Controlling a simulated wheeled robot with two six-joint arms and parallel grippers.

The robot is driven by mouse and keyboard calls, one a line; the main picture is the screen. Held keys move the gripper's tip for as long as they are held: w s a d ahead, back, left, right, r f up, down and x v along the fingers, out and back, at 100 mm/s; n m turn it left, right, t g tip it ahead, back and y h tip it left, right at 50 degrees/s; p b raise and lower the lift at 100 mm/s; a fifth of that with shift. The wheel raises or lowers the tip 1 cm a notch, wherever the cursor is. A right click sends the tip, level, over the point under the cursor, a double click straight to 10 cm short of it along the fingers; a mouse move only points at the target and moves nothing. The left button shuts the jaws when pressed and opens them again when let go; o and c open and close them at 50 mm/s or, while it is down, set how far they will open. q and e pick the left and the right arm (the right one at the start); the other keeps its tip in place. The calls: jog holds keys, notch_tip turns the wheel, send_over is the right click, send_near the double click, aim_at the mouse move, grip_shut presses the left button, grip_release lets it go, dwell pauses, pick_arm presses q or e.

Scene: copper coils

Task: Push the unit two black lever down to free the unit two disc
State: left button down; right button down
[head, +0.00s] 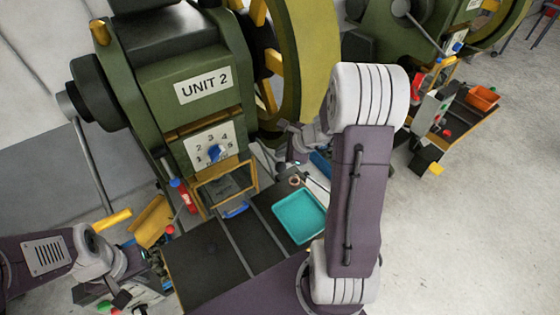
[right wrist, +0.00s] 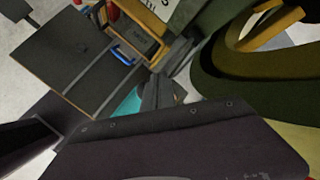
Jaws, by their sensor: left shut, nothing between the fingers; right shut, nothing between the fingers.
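The blue handle also shows in the right wrist view (right wrist: 122,54). I cannot clearly make out the black lever or the disc. My left gripper (head: 123,298) is low at the left, shut and empty, left of the dark bench.
A dark bench top (head: 205,255) lies below the machine, with a teal tray (head: 300,216) on it. Open floor (head: 470,235) lies further right.

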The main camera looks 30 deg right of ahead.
jog(key=r+p, duration=0.2)
jog(key=r, duration=0.1)
jog(key=r+p, duration=0.1)
jog(key=shift+w+r, duration=0.2)
jog(key=shift+w, duration=0.1)
jog(key=shift+f, duration=0.1)
dwell(0.4)
